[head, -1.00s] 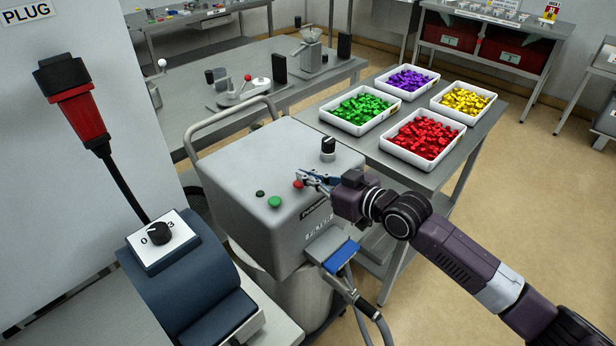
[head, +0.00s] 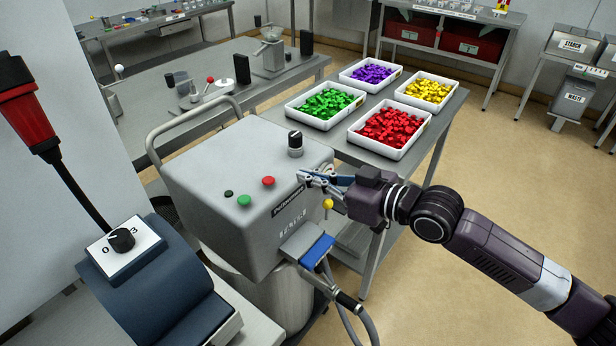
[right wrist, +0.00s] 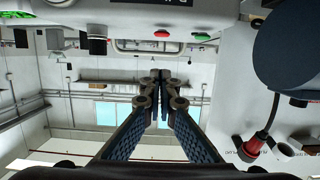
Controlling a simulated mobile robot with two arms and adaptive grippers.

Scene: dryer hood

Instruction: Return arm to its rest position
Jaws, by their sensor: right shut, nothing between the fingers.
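My right gripper (head: 308,178) is shut and empty. In the head view it is beside the right front of the grey dryer hood (head: 235,185), close to its upper edge; I cannot tell whether it touches. The red button (head: 268,181) and green button (head: 244,200) on the hood's top are uncovered, left of the fingertips. In the right wrist view the shut fingers (right wrist: 160,80) point up the picture, with the red button (right wrist: 161,34) and green button (right wrist: 201,37) beyond them. My left gripper is not in view.
A metal table behind holds white trays of green (head: 325,104), red (head: 390,128), purple and yellow pieces. A black knob (head: 295,143) stands on the hood. A blue-grey unit with a dial (head: 121,240) and a red plug (head: 25,115) are at left. Floor at right is clear.

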